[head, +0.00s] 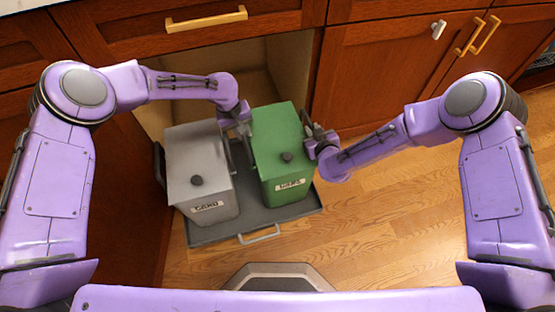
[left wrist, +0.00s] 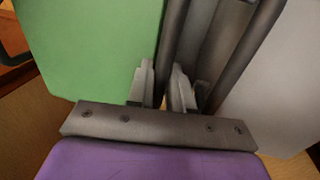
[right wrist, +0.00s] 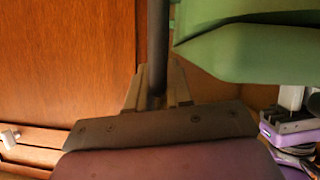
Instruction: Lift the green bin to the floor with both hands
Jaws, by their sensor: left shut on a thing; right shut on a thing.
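The green bin (head: 272,128), with a dark knob and a label on its front, stands upright on a grey pull-out tray (head: 285,218). My left gripper (head: 236,118) is between the green and grey bins, shut on a dark bar (left wrist: 172,45) beside the green bin's wall (left wrist: 95,45). This bar looks like the bin's left handle. My right gripper (head: 318,140) is at the bin's right side. In the right wrist view its fingers are shut on a dark upright handle bar (right wrist: 157,45) next to the green bin (right wrist: 250,50). The fingertips are partly hidden in the head view.
A grey bin (head: 198,160) stands close on the left of the same tray, with its own dark side bar (left wrist: 250,50). The tray has a front handle (head: 259,236). Cabinet doors (head: 385,75) stand behind. Wooden floor (head: 390,220) is clear to the right.

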